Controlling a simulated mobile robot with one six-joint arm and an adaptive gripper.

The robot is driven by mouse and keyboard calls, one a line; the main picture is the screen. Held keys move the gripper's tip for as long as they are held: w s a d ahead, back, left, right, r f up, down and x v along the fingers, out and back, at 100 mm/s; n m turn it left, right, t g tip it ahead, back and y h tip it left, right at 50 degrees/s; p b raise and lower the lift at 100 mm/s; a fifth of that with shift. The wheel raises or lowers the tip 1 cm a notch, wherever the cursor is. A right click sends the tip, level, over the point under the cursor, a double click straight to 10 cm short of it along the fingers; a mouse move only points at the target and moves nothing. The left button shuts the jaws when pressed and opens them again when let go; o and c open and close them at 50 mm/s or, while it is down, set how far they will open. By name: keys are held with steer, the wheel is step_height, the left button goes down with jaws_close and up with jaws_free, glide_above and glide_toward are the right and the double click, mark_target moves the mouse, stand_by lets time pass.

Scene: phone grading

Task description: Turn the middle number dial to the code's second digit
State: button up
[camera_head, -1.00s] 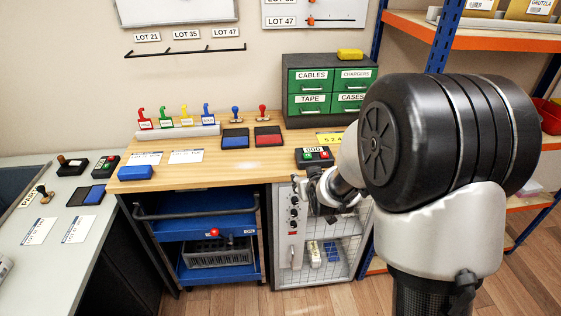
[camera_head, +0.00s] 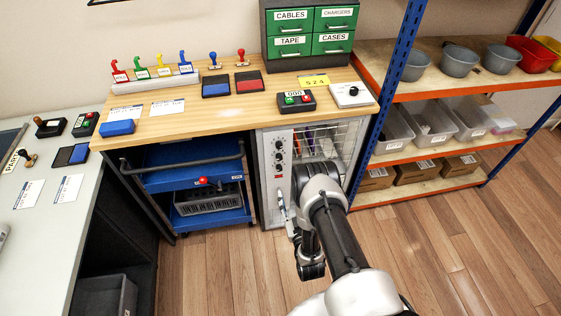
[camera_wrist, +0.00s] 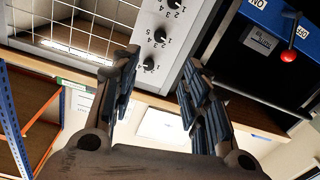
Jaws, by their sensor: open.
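The grey cabinet under the bench (camera_head: 266,165) has a column of three black number dials on its front panel. The middle dial (camera_head: 279,156) is between the other two; its setting is too small to read there. The wrist view is upside down and shows the middle dial (camera_wrist: 160,36) and the upper dial (camera_wrist: 149,63); the lower dial is at the picture edge. My gripper (camera_wrist: 160,62) is open and empty, its fingers either side of the panel in view, apart from it. A yellow note (camera_head: 314,82) on the bench appears to read 5 2 4.
The cabinet's mesh door (camera_head: 334,143) is beside the panel. A blue cart (camera_head: 195,219) stands to its left, its red knob (camera_wrist: 289,56) in the wrist view. The shelf rack (camera_head: 440,89) is at right. A button box (camera_head: 297,102) sits on the bench.

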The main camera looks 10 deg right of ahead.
mark_target(280, 159)
steer(key=w+b, duration=0.1)
steer(key=w, duration=0.4)
steer(key=w+b, duration=0.2)
steer(key=w, duration=0.4)
steer(key=w+b, duration=0.2)
steer(key=w, duration=0.4)
steer(key=shift+a, duration=0.25)
jaws_close()
